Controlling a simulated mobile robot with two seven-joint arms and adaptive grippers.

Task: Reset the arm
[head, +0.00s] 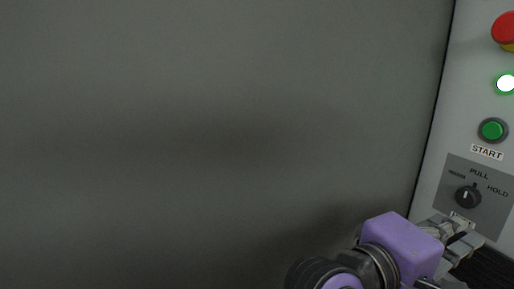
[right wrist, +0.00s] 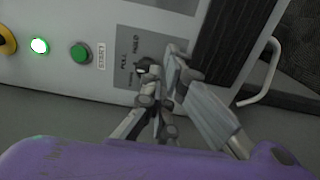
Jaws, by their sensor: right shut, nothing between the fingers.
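My right gripper (head: 464,233) is at the lower right of the head view, just below the black rotary knob (head: 467,196) on the control panel. Its fingers are shut and empty. The knob sits on a grey plate (head: 451,208) with PULL and HOLD labels and a third label too small to read. Its mark points roughly upward; the exact setting is hard to tell. In the right wrist view the fingers (right wrist: 168,82) are close to the knob (right wrist: 142,66) and partly overlap the plate; contact cannot be told. My left gripper is not in view.
Above the knob are a green START button (head: 492,130), a lit white-green lamp (head: 506,83) and a red emergency button (head: 505,28). A dark vent (right wrist: 228,40) and a pale handle (right wrist: 268,75) lie beside the plate. A plain grey surface (head: 200,120) fills the left.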

